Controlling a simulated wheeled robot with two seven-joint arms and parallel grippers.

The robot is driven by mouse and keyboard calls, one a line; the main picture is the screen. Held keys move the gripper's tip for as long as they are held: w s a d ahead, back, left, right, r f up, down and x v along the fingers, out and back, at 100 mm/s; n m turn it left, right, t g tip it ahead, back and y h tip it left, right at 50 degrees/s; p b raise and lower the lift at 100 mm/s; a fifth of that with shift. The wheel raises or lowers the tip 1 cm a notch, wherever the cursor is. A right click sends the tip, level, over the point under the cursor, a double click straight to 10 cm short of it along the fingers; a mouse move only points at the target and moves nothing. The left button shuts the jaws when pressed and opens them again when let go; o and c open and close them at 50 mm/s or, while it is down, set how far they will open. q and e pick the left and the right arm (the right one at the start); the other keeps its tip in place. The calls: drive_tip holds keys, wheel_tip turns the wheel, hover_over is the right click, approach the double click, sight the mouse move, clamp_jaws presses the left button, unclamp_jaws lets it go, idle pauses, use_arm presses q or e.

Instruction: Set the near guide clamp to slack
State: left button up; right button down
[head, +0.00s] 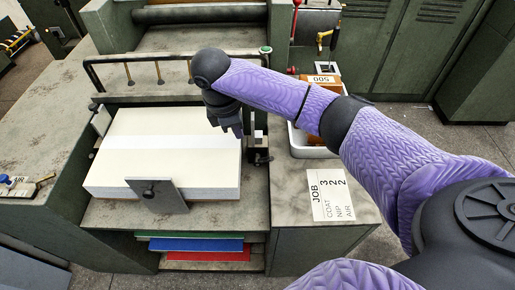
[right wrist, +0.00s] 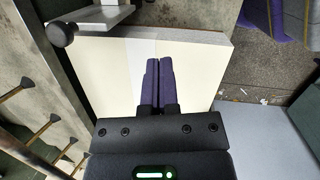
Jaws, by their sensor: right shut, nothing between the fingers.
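My right gripper (head: 237,132) is shut and empty, fingers down above the right edge of the white sheet stack (head: 120,150). In the right wrist view its purple fingers (right wrist: 151,82) lie together over the stack (right wrist: 108,75). A dark clamp knob (head: 261,157) sits just right of the stack, near the fingertips and apart from them. A metal guide with a round dark knob (right wrist: 62,33) shows top left in the right wrist view. A grey plate with a black knob (head: 150,192) stands at the stack's front. No clamp bears a readable setting. My left gripper is not in view.
A dark bar with brass rods (head: 160,72) crosses behind the stack. A white bin (head: 305,145) with a brown block stands to the right. A job card (head: 330,195) lies on the right ledge. Coloured sheets (head: 195,244) sit on a lower shelf.

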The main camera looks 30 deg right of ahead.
drive_tip(key=b, duration=0.5)
approach(263, 161)
wheel_tip(263, 161, down, 4)
drive_tip(key=a, duration=0.2)
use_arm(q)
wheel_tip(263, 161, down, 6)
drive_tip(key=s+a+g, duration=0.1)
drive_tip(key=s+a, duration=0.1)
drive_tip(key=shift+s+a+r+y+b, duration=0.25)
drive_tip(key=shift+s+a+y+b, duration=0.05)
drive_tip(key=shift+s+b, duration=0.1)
use_arm(e)
drive_tip(key=d+f, duration=0.2)
drive_tip(key=d, duration=0.1)
drive_tip(key=shift+d, duration=0.2)
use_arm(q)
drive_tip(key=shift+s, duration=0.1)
